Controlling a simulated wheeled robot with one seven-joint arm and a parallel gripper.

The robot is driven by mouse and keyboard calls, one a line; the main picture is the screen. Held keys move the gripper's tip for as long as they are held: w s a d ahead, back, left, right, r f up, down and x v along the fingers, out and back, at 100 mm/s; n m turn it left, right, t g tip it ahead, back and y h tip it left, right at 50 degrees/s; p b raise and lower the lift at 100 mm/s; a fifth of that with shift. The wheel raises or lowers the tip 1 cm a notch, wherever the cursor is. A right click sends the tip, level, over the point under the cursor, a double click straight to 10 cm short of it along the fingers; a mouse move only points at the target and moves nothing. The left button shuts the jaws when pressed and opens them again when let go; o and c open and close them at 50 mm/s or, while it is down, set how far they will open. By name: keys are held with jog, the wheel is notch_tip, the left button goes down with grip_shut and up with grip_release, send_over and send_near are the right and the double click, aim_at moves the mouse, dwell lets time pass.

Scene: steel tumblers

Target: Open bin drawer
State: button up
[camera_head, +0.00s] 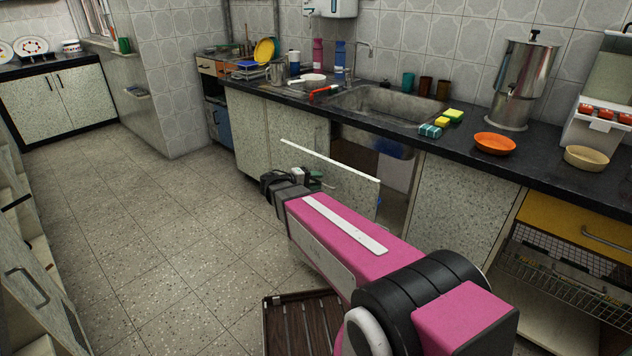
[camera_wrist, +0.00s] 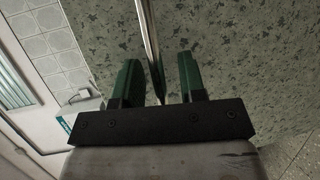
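The speckled bin drawer front (camera_head: 335,175) stands pulled out from the counter below the sink. Behind it, the dark opening (camera_head: 395,190) shows pale and bluish things that I cannot make out. My gripper (camera_head: 308,178) is at the outer face of this front, partly hidden by my wrist. In the wrist view my gripper's green fingers (camera_wrist: 158,82) are apart. A thin metal bar handle (camera_wrist: 148,35) runs between them, along the speckled panel (camera_wrist: 225,50). A gap shows between the bar and the right finger.
A brown slatted rack (camera_head: 300,320) is on the floor near my arm. A yellow drawer (camera_head: 575,225) and wire basket are at the right. Cabinets with handles (camera_head: 28,285) line the left edge. The tiled floor (camera_head: 170,240) between is clear.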

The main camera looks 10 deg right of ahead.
jog(key=shift+a, duration=0.1)
jog(key=v, duration=1)
jog(key=shift+a, duration=0.3)
jog(key=shift+r, duration=0.1)
jog(key=s+d+f+m+g+y, duration=0.3)
jog(key=s+d+f+y, duration=0.8)
jog(key=y, duration=0.4)
jog(key=shift+s+d+f+m+g, duration=0.4)
jog(key=shift+s+f+g, duration=0.1)
jog(key=shift+f, duration=0.3)
jog(key=shift+w, duration=0.1)
dwell(0.6)
